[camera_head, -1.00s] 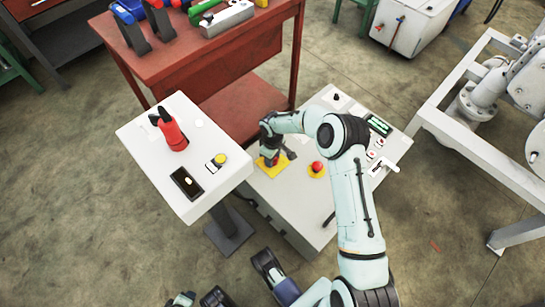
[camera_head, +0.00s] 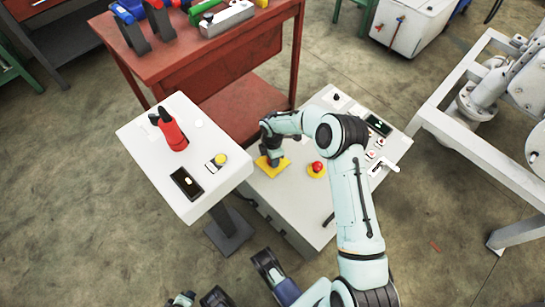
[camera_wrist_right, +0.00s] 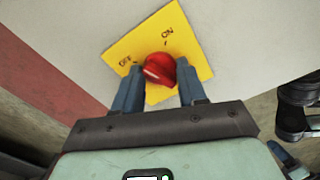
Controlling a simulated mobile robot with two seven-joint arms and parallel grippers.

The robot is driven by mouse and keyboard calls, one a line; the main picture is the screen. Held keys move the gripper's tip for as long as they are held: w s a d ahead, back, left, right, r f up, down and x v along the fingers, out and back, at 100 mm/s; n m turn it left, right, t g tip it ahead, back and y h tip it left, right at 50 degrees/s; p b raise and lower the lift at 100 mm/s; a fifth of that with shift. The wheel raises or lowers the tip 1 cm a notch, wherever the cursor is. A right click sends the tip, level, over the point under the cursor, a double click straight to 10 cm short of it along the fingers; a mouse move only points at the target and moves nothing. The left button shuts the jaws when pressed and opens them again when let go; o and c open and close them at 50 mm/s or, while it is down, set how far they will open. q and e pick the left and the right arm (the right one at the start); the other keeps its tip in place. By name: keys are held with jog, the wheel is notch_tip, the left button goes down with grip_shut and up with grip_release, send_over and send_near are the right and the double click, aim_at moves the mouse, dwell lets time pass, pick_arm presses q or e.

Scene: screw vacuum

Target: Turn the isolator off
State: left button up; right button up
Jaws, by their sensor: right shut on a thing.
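The isolator is a red round knob (camera_wrist_right: 160,68) on a yellow plate (camera_wrist_right: 190,45) marked ON and OFF, set in the sloped grey panel. In the wrist view, a pale mark on the knob lies on its left side, toward the OFF label (camera_wrist_right: 125,62). My right gripper (camera_wrist_right: 158,90) has one finger on each side of the knob and is shut on it. In the head view the yellow plate (camera_head: 283,166) shows below my right gripper (camera_head: 272,158), which hides the knob.
A red emergency button (camera_head: 317,167) on a yellow disc is right of the isolator. A dark display (camera_head: 378,125) and a white handle (camera_head: 385,166) are farther right. A white pedestal (camera_head: 145,135) with a red device (camera_head: 172,133) stands left. A red workbench (camera_head: 230,70) is behind.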

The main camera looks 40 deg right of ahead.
pick_arm(q)
jog(key=shift+w+r, duration=0.1)
pick_arm(e)
jog(key=shift+n, duration=2.2)
jog(key=o, duration=1.1)
jog(key=shift+c, duration=0.2)
pick_arm(q)
jog(key=s+d+r+g+h+p, duration=0.1)
jog(key=s+d+r+p, duration=0.1)
jog(key=s+r+p, duration=0.1)
jog(key=shift+s+d+r, duration=0.25)
jog(key=shift+s+d, duration=0.05)
jog(key=shift+s, duration=0.55)
pick_arm(e)
notch_tip(320, 180, up, 14)
jog(key=shift+f, duration=0.25)
